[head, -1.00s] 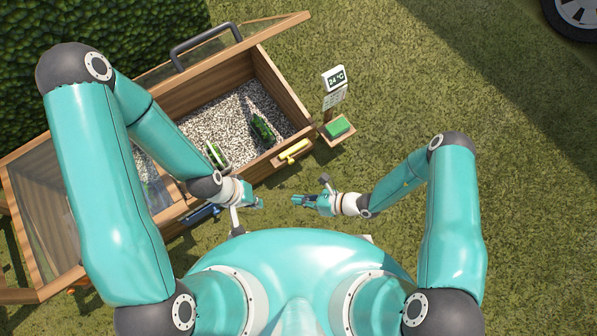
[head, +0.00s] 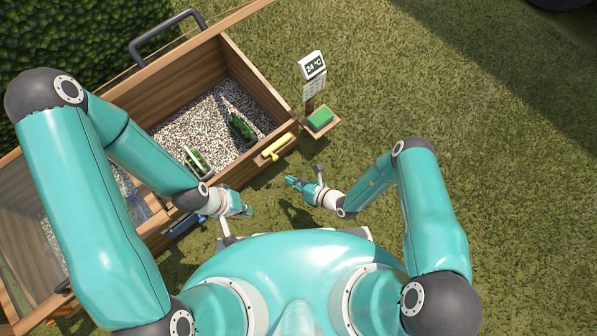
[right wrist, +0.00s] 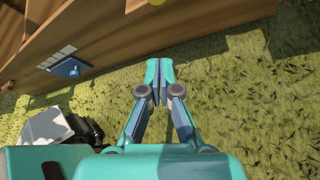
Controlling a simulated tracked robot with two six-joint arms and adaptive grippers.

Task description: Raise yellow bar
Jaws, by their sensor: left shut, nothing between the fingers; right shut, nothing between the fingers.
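The yellow bar (head: 277,147) is mounted on the outer front side of the wooden planter box, near its right corner. My left gripper (head: 248,211) is shut and empty, in front of the box, below and left of the bar.
The wooden box (head: 262,92) holds gravel and two small green plants in holders. A blue bar (head: 184,224) is on its front, partly behind my left arm. A post with a 24 °C display (head: 313,65) and a green pad (head: 320,119) stands right of the box. Grass to the right is open.

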